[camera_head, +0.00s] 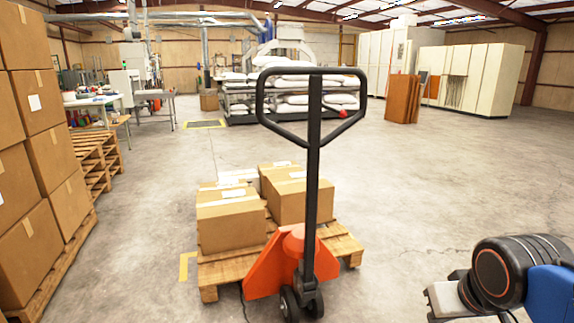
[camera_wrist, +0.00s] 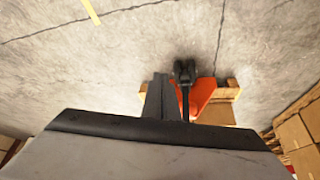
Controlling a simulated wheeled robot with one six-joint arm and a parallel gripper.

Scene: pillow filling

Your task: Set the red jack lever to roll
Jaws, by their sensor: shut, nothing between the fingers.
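The pallet jack's black loop handle (camera_head: 313,72) stands upright in the middle of the head view, on a dark pole above the orange jack body (camera_head: 290,262). A small red-tipped lever (camera_head: 343,114) sticks out to the right inside the lower part of the loop. In the wrist view the jack body (camera_wrist: 203,95) shows from above, and the red lever cannot be made out. My gripper (camera_wrist: 159,82) is shut and empty in the wrist view, apart from the handle as far as I can tell. In the head view my arm is at the lower right, its fingertips out of view.
The jack is at a wooden pallet (camera_head: 340,245) loaded with several cartons (camera_head: 230,220). Stacked boxes (camera_head: 35,150) stand at the left. Open concrete floor (camera_head: 450,180) lies to the right of the jack. A rack of white pillows (camera_head: 300,85) is farther back.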

